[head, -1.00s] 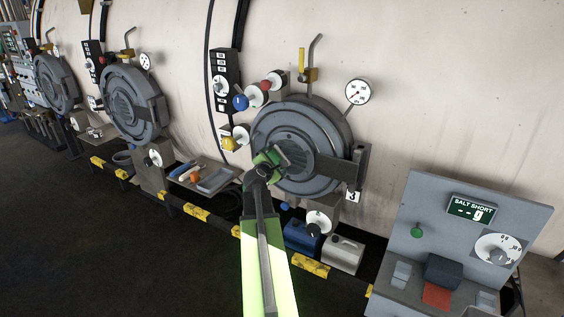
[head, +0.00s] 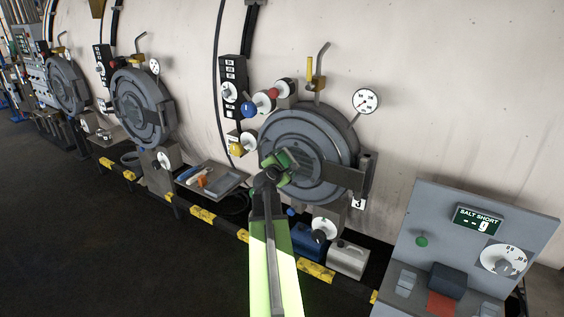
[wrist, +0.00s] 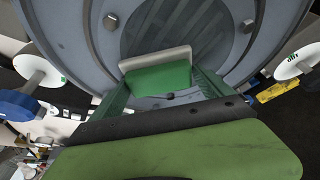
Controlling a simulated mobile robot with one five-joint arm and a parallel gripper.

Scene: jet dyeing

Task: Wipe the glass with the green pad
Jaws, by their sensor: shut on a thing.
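My gripper (head: 280,162) is shut on the green pad (wrist: 158,78), which has a pale grey-white layer on its far side. The pad also shows in the head view (head: 288,158), in front of the nearest round grey door. The glass (wrist: 190,28) is the dark, striped round pane in the middle of that door; in the head view it is partly hidden behind my gripper and the pad (head: 308,150). The pad faces the lower part of the pane. I cannot tell whether it touches the glass.
A dial gauge (head: 366,101), a yellow-handled valve (head: 310,70) and blue and yellow knobs surround the door. A tray (head: 230,182) with tools lies lower left. A yellow-black rail (head: 203,214) runs along the floor. A control desk (head: 480,215) stands at right.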

